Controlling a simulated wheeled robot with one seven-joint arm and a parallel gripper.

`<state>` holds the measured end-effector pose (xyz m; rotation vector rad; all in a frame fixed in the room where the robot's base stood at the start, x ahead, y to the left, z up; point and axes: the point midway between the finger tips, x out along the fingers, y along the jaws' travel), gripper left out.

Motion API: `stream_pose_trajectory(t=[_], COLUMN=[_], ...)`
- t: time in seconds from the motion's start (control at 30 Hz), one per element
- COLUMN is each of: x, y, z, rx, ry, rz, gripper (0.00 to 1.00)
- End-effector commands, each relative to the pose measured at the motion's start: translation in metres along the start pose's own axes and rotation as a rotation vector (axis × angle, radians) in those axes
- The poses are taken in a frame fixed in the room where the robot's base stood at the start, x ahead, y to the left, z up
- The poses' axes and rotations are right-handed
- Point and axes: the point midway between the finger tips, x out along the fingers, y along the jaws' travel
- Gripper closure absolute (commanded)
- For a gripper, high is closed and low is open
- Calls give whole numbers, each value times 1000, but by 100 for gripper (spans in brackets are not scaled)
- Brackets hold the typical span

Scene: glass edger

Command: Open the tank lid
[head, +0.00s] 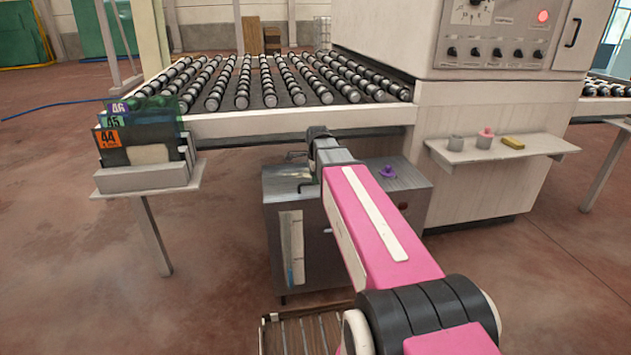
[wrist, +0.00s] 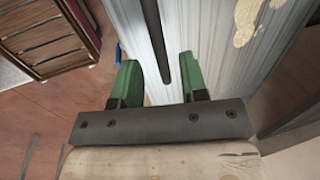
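The tank (head: 290,240) is a grey metal box under the roller table, with a pale upright strip on its front. Its brushed-metal lid (head: 400,179) is flat on top, and a purple knob (head: 388,173) stands on it. My pink arm reaches over the tank and hides part of the top; my fingers cannot be made out in the head view. In the wrist view, my gripper (wrist: 159,72) is open, its two green fingers apart over brushed metal (wrist: 205,50). A dark narrow bar or slot (wrist: 155,40) runs between them; I cannot tell whether they touch it.
The roller table (head: 300,122) overhangs the tank. A slatted wooden crate (head: 310,332) is on the floor in front and also shows in the wrist view (wrist: 45,35). A rack of numbered cards (head: 140,150) is at left; a small shelf (head: 470,155) is at right. Floor at left is clear.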

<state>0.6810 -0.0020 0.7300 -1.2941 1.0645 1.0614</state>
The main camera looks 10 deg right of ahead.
Motion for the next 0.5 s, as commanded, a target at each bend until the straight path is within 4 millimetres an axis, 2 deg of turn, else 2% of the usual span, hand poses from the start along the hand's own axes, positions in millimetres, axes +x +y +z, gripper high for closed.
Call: stream_pose_trajectory(t=[0.2, 0.5], x=[19, 23], y=[0, 0], z=[0, 0], rx=[0, 0], ry=[0, 0], rz=[1, -1], gripper=[60, 60])
